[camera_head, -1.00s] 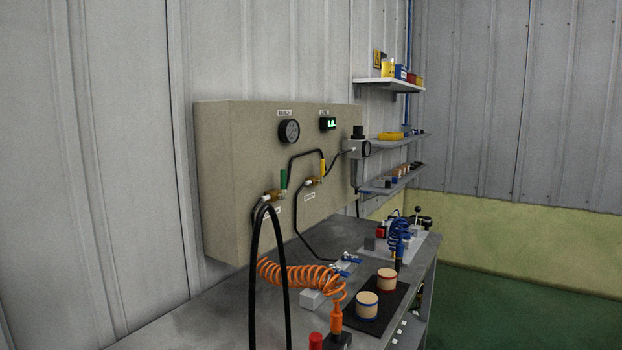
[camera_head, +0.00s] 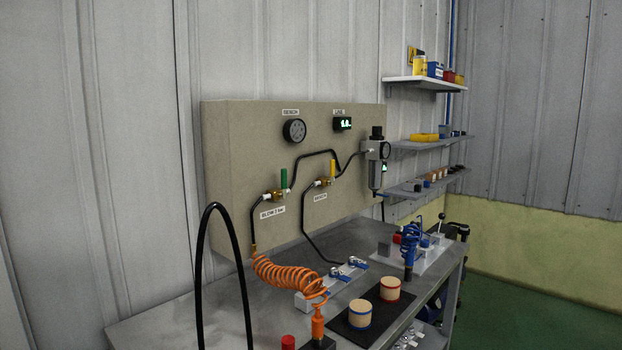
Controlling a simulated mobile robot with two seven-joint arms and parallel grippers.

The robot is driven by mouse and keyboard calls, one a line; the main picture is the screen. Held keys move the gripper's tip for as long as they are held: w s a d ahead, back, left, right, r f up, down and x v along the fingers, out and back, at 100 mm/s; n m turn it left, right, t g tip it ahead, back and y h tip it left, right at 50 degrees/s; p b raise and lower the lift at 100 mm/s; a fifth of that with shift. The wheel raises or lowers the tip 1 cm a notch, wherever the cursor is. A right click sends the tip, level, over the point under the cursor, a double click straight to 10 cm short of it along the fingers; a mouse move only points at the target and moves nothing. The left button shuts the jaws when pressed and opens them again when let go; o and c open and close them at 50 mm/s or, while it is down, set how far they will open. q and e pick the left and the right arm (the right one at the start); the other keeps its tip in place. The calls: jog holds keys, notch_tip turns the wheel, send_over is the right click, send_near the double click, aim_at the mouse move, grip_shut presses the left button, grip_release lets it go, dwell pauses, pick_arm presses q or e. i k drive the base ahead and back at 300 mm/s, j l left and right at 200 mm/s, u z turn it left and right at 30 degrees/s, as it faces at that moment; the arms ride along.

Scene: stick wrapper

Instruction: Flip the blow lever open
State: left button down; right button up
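The beige panel (camera_head: 240,150) on the wall carries two brass valves with upright levers. The green lever (camera_head: 284,178) stands on the left valve (camera_head: 273,196), above a label that appears to read "BLOW" (camera_head: 272,212). The yellow lever (camera_head: 333,168) stands on the right valve (camera_head: 322,183), whose label (camera_head: 320,196) is too small to read surely. Both levers point up. Neither of my grippers shows in the head view.
The grey bench (camera_head: 180,318) holds an orange coiled hose (camera_head: 285,278), a blue coiled tool (camera_head: 410,242) and two round tan pieces (camera_head: 360,313) on a black mat (camera_head: 340,326). Shelves (camera_head: 430,84) hang at the right.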

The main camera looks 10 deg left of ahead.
aim_at(284, 179)
jog(key=i+l, duration=0.1)
jog(key=l, duration=0.3)
jog(key=i+l+u, duration=0.1)
jog(key=l, duration=0.3)
jog(key=i+l, duration=0.15)
jog(key=l, duration=0.2)
jog(key=i+l+u, duration=0.1)
jog(key=l, duration=0.3)
jog(key=i+l, duration=0.2)
jog(key=l, duration=0.15)
jog(key=i+l+u, duration=0.1)
jog(key=i+l, duration=0.35)
jog(key=l, duration=0.25)
jog(key=i+l+u, duration=0.1)
jog(key=l, duration=0.25)
jog(key=i+l, duration=0.25)
jog(key=l, duration=0.15)
jog(key=i+l+u, duration=0.1)
jog(key=l, duration=0.3)
jog(key=i+l, duration=0.3)
jog(key=i+l+u, duration=0.1)
jog(key=l, duration=0.35)
jog(key=i, duration=0.05)
